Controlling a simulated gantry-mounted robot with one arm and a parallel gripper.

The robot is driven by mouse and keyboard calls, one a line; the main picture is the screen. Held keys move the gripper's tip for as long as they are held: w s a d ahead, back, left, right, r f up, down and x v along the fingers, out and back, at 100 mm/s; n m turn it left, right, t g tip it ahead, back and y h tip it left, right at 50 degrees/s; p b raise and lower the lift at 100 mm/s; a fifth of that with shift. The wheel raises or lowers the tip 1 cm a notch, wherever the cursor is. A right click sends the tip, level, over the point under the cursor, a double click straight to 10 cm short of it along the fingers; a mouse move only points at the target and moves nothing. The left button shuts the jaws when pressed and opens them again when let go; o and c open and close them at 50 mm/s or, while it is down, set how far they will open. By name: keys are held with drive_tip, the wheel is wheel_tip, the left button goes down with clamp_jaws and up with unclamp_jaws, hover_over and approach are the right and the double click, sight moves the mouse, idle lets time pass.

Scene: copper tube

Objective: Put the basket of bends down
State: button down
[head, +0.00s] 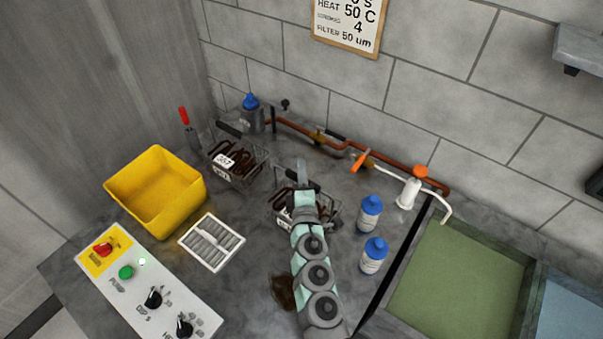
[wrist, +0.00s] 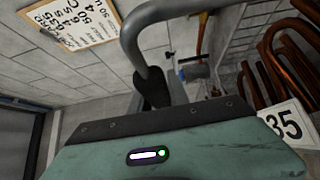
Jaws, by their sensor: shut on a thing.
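The basket of bends (head: 287,208) is a wire basket with brown copper bends in the middle of the counter in the head view, partly hidden by my arm. My gripper (head: 304,180) is over it, shut on its handle. In the wrist view the grey handle (wrist: 150,45) rises at my gripper (wrist: 155,95), and bends (wrist: 262,85) and a tag (wrist: 288,122) reading 35 show at the right. I cannot tell whether the basket touches the counter. A second basket (head: 238,160) of bends, with its own tag, stands to the left behind it.
A yellow bin (head: 157,190), a white slotted tray (head: 212,242) and a control panel (head: 150,285) are to the left. Two blue-capped bottles (head: 370,215) stand close on the right. A copper pipe (head: 345,146) runs behind. A green-floored basin (head: 455,280) lies right.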

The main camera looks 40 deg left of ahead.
drive_tip(key=shift+r, duration=0.2)
drive_tip(key=c, duration=1.7)
unclamp_jaws()
drive_tip(key=shift+f, duration=0.2)
drive_tip(key=o, duration=0.5)
drive_tip(key=shift+w, duration=0.1)
drive_tip(key=shift+c, duration=0.2)
drive_tip(key=p+v, duration=0.1)
drive_tip(key=v, duration=1.1)
drive_tip(key=shift+r, duration=0.2)
